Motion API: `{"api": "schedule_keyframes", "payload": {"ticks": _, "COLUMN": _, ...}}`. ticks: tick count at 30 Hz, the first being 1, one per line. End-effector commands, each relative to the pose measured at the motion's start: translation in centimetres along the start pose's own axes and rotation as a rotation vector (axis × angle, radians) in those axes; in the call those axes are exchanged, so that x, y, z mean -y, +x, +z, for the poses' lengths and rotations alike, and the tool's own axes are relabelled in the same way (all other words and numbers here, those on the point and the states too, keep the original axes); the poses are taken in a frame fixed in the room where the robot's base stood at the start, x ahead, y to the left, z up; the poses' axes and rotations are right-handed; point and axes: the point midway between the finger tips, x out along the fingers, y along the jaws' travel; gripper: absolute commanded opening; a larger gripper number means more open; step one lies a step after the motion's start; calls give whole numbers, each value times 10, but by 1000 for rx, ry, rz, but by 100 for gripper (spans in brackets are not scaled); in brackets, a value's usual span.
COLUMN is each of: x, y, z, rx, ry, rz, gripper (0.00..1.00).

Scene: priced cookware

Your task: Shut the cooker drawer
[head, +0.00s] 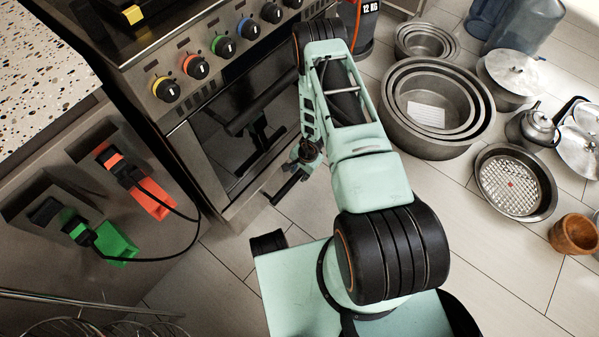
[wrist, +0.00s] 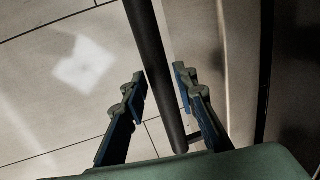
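The cooker (head: 205,140) stands at the left of the head view, with a dark glass oven door and a black door handle (head: 262,108). Low on its front is a dark bar (head: 284,188), which looks like the drawer handle. How far the drawer stands out is hard to tell, as my arm covers part of it. My gripper (head: 305,158) is down at this bar. In the wrist view my gripper (wrist: 161,82) is open, with one finger on each side of the dark bar (wrist: 152,62). I cannot tell whether either finger touches it.
A gas cylinder (head: 362,22) stands beside the cooker. Metal pans (head: 468,135), a kettle (head: 535,127) and a wooden pot (head: 573,234) are on the tiled floor at right. Red (head: 150,198) and green (head: 118,243) plugs with cables are at left. Floor tiles below the handle are clear.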

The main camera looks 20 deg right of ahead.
Motion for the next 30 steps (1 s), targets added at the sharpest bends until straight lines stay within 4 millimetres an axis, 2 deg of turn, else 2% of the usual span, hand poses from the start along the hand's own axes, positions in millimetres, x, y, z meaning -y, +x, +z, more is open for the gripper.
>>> {"api": "schedule_keyframes", "payload": {"ticks": 1, "x": 0, "y": 0, "z": 0, "rx": 0, "ry": 0, "rz": 0, "gripper": 18}}
{"api": "schedule_keyframes", "payload": {"ticks": 6, "x": 0, "y": 0, "z": 0, "rx": 0, "ry": 0, "rz": 0, "gripper": 0}}
{"api": "schedule_keyframes", "payload": {"ticks": 15, "x": 1, "y": 1, "z": 0, "rx": 1, "ry": 0, "rz": 0, "gripper": 0}}
{"api": "schedule_keyframes", "payload": {"ticks": 24, "x": 37, "y": 10, "z": 1, "rx": 4, "ry": -2, "rz": -8, "gripper": 0}}
{"api": "schedule_keyframes", "payload": {"ticks": 29, "x": 35, "y": 7, "z": 2, "rx": 5, "ry": -1, "rz": -2, "gripper": 0}}
{"api": "schedule_keyframes", "payload": {"ticks": 30, "x": 35, "y": 7, "z": 2, "rx": 5, "ry": -1, "rz": -1, "gripper": 23}}
